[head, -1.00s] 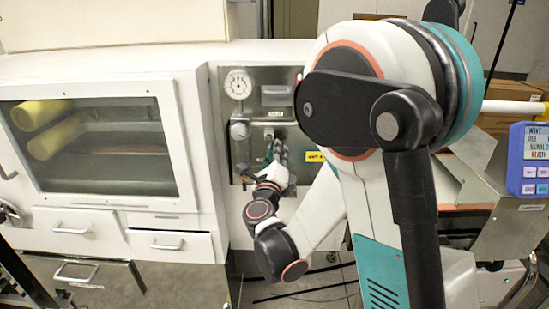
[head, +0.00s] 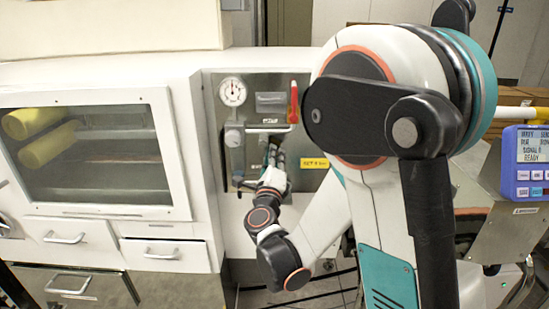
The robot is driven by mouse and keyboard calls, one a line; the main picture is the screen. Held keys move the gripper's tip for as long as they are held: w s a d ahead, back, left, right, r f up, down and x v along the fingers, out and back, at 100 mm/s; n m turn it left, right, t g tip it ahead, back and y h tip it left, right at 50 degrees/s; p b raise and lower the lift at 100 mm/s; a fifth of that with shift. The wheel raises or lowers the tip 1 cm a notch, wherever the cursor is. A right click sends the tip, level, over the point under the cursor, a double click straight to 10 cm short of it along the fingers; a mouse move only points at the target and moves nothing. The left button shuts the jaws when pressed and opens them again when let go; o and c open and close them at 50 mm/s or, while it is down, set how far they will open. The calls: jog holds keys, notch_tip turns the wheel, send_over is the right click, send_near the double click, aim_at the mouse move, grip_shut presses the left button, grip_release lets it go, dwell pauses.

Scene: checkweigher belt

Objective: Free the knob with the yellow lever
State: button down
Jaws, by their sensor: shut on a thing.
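The grey panel (head: 218,170) carries a round dial gauge (head: 232,92) and, below it, a pale round knob (head: 233,137) on a vertical fitting. A red-orange upright lever (head: 293,101) stands right of a small grey plate. I see no lever that is clearly yellow. My gripper (head: 272,152) is at the panel, right of the knob and just below a pale horizontal bar (head: 268,130). It is shut on a small part there. Its fingers and wrist hide that part, so I cannot tell which it is.
A yellow label (head: 314,163) is on the panel right of my gripper. A windowed cabinet (head: 182,150) with yellow rolls (head: 48,146) and drawers (head: 66,237) stands at left. A blue display box (head: 532,165) is at right. My arm covers the panel's right side.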

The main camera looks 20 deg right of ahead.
jog(key=c, duration=1.7)
grip_release()
jog(key=shift+o, duration=0.2)
jog(key=v, duration=0.7)
jog(key=shift+s, duration=0.2)
jog(key=shift+a, duration=0.15)
